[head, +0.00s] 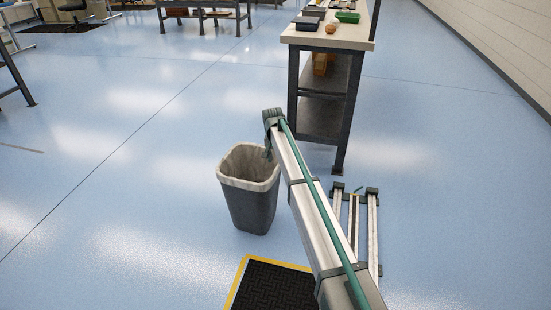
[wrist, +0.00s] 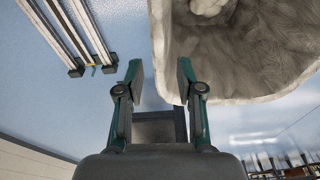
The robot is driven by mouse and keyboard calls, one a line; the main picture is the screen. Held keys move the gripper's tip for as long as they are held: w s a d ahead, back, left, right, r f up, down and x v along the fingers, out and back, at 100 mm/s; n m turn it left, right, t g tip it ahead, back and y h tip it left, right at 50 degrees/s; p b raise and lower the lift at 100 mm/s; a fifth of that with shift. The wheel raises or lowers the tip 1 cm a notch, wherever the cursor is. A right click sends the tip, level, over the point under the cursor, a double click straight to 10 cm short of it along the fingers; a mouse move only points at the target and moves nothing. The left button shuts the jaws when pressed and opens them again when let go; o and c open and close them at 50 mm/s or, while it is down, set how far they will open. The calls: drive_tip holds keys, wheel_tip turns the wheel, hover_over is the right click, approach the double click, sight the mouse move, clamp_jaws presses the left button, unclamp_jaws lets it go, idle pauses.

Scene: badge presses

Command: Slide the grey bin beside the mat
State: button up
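The grey bin (head: 250,208) stands upright on the blue floor, with a pale liner (head: 249,163) folded over its rim. The mat (head: 272,288), black with a yellow border, lies nearer to me, a short gap from the bin and partly cut off by the frame. My gripper (head: 268,152) is at the bin's far right rim, small and partly hidden by my arm. In the wrist view my gripper (wrist: 159,72) is open. The liner's edge (wrist: 161,60) shows between its fingers, with the right finger over the bin's opening. I cannot tell whether either finger touches.
A workbench (head: 330,38) with small trays stands behind on the right. Floor rails (head: 354,225) lie right of the bin and also show in the wrist view (wrist: 72,35). The floor left of the bin is clear.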

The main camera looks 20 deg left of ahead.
drive_tip(key=b, duration=0.3)
approach(277, 180)
drive_tip(key=f, duration=0.2)
drive_tip(key=w+f, duration=0.1)
drive_tip(key=f, duration=0.2)
drive_tip(key=shift+w+f, duration=0.1)
drive_tip(key=shift+f, duration=0.1)
clamp_jaws()
